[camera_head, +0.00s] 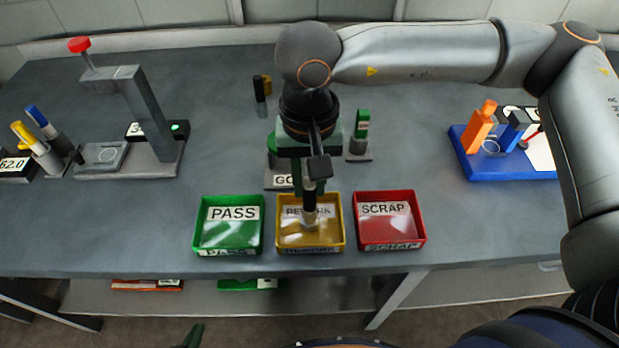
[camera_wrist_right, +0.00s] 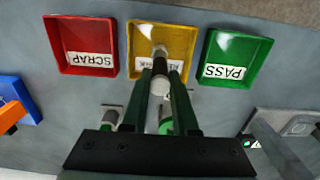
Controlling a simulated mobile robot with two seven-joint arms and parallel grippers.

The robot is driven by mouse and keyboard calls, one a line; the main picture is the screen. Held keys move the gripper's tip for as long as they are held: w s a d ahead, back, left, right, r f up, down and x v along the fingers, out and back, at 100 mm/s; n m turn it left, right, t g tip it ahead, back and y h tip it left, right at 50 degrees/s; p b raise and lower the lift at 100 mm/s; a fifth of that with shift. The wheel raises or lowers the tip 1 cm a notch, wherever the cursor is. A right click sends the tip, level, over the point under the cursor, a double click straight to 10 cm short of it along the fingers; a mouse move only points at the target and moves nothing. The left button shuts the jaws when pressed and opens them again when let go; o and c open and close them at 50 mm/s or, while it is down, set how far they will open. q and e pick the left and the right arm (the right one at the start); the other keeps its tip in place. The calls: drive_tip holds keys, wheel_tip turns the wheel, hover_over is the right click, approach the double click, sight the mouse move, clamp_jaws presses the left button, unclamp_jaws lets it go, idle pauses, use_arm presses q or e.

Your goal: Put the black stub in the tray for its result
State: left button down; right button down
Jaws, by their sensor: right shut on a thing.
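The black stub (camera_head: 309,200), with pale grey ends, is held upright in my right gripper (camera_head: 310,183). It is over the yellow REWORK tray (camera_head: 342,240); I cannot tell whether its lower end touches the tray floor. In the right wrist view the stub (camera_wrist_right: 160,67) is between the green fingers (camera_wrist_right: 160,90), over the yellow tray (camera_wrist_right: 188,45). The green PASS tray (camera_head: 199,240) is left of it and the red SCRAP tray (camera_head: 421,238) is right of it. Part of my left gripper (camera_head: 192,336) shows at the bottom edge; its jaws are not clear.
A press (camera_head: 130,110) with a red knob and a small display (camera_head: 176,128) with a green light stand left. A GO-labelled block (camera_head: 281,181) is partly hidden behind my gripper. A blue fixture (camera_head: 485,172) is right. Bare table lies between the press and trays.

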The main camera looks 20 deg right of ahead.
drive_tip(key=shift+f, duration=0.15)
drive_tip(key=c, duration=0.7)
unclamp_jaws()
wheel_tip(320, 180, up, 12)
drive_tip(key=shift+r, duration=0.25)
